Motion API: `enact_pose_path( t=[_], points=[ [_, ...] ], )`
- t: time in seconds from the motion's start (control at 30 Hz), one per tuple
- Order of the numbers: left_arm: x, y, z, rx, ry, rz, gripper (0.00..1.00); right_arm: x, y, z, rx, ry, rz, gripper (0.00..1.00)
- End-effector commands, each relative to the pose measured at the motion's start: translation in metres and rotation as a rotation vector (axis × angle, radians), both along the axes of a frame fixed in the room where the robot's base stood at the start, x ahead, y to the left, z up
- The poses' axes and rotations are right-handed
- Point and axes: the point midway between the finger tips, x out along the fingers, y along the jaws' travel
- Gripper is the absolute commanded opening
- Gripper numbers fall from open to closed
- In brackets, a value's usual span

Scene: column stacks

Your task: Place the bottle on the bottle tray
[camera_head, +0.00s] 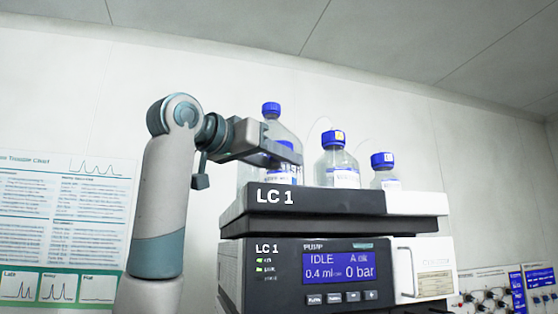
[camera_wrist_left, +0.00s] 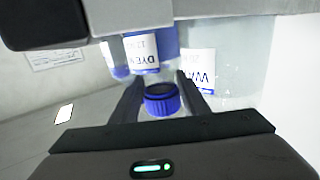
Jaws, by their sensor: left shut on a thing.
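The bottle (camera_head: 284,130), clear with a blue cap, is upright over the left part of the bottle tray (camera_head: 318,199), the dark top of the LC 1 stack. My left gripper (camera_head: 288,152) reaches in from the left and is shut on the bottle below its cap. In the left wrist view the blue cap (camera_wrist_left: 160,98) shows between the two fingers. The bottle's base is hidden behind the tray's front edge, so I cannot tell whether it touches the tray. My right gripper is not in view.
Two blue-capped bottles stand on the tray to the right, a larger one (camera_head: 337,163) and a smaller one (camera_head: 384,172). The pump unit (camera_head: 330,275) with a lit display is below. A poster (camera_head: 65,210) hangs on the left wall; a panel with cables (camera_head: 490,292) is at right.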

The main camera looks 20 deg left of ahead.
Motion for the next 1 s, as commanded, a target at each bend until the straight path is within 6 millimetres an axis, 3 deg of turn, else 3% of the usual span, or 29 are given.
enact_pose_path(
  t=[0.17,0.2,0.27,0.3,0.73,1.0],
  points=[
    [0.0,0.0,-0.002,-0.001,-0.003,0.0,0.04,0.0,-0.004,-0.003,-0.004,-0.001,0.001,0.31],
    [0.0,0.0,-0.003,0.0,0.0,0.0,0.43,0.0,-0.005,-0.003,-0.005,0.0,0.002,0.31],
    [0.0,0.0,-0.002,0.0,0.0,0.0,0.58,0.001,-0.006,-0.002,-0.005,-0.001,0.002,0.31],
    [0.0,0.0,-0.002,0.0,0.0,0.0,0.6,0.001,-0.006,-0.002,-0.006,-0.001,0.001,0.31],
    [-0.001,0.0,0.001,0.0,0.0,0.0,0.6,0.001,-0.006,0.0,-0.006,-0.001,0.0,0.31],
    [-0.029,0.014,-0.001,-0.001,-0.004,0.001,0.6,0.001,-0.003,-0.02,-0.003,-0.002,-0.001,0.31]
  ],
)
